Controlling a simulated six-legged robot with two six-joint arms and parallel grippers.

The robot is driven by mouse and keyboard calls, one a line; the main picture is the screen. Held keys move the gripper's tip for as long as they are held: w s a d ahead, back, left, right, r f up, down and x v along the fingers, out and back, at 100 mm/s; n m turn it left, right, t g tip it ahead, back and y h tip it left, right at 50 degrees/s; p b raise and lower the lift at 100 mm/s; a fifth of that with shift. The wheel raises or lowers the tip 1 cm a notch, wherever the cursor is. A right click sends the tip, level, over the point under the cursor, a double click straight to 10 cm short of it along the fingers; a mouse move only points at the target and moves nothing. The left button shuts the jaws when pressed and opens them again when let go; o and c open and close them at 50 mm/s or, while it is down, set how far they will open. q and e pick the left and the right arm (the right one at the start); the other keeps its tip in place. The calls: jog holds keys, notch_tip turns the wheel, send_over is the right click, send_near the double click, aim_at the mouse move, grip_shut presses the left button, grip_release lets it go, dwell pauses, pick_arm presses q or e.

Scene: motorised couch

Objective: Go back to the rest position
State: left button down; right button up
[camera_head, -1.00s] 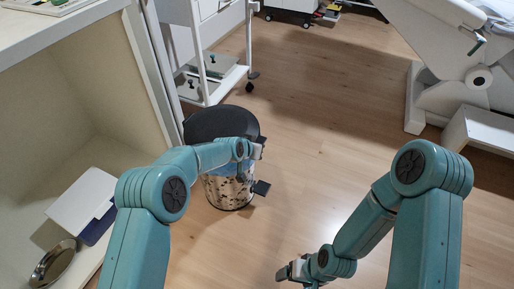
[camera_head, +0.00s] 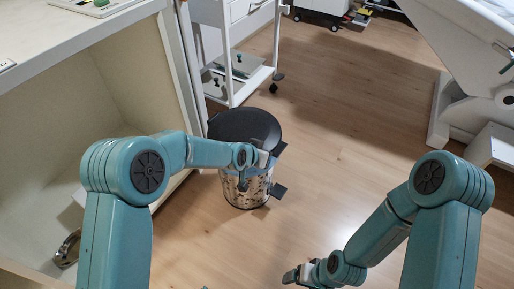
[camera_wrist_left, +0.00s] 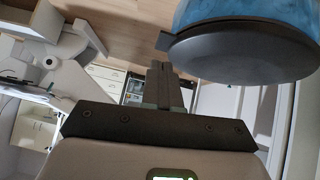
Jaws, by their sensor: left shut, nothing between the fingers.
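My left gripper (camera_head: 270,159) is shut and empty. In the head view it shows in front of the right side of the bin, just below the lid's edge. Its closed fingers also show in the left wrist view (camera_wrist_left: 161,84). My right gripper (camera_head: 293,275) is low over the wooden floor, near the bottom edge; its jaws are too small to read. The bin (camera_head: 243,192) stands on the floor with a dark round lid, a blue liner and a speckled body. Its dark lid fills the upper right of the left wrist view (camera_wrist_left: 240,50).
An open cabinet (camera_head: 90,110) is at the left, with a metal dish (camera_head: 68,249) inside. A white trolley (camera_head: 236,88) stands behind the bin. The white couch (camera_head: 465,60) is at the upper right. The floor (camera_head: 350,130) between is clear.

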pick_arm(q)
jog(key=p+v, duration=0.1)
jog(key=v, duration=0.5)
jog(key=shift+w+d+r, duration=0.1)
jog(key=shift+w, duration=0.05)
jog(key=s+a+f+n+g+y, duration=0.1)
jog(key=s+a+f, duration=0.3)
jog(key=f, duration=0.2)
jog(key=s+a+f+n+g, duration=0.1)
jog(key=s+a+f+g, duration=0.15)
jog(key=a+f, duration=0.3)
jog(key=s+a+f+n+g, duration=0.1)
jog(key=s+f+n+g, duration=0.15)
jog(key=s, duration=0.95)
jog(key=s+f+n+g, duration=0.1)
jog(key=s+f+n, duration=0.25)
jog(key=s, duration=0.95)
notch_tip(320, 180, up, 27)
jog(key=p, duration=2.7)
jog(key=shift+w+a+f+m, duration=0.2)
jog(key=shift+w+f+m, duration=0.1)
jog(key=shift+w, duration=0.1)
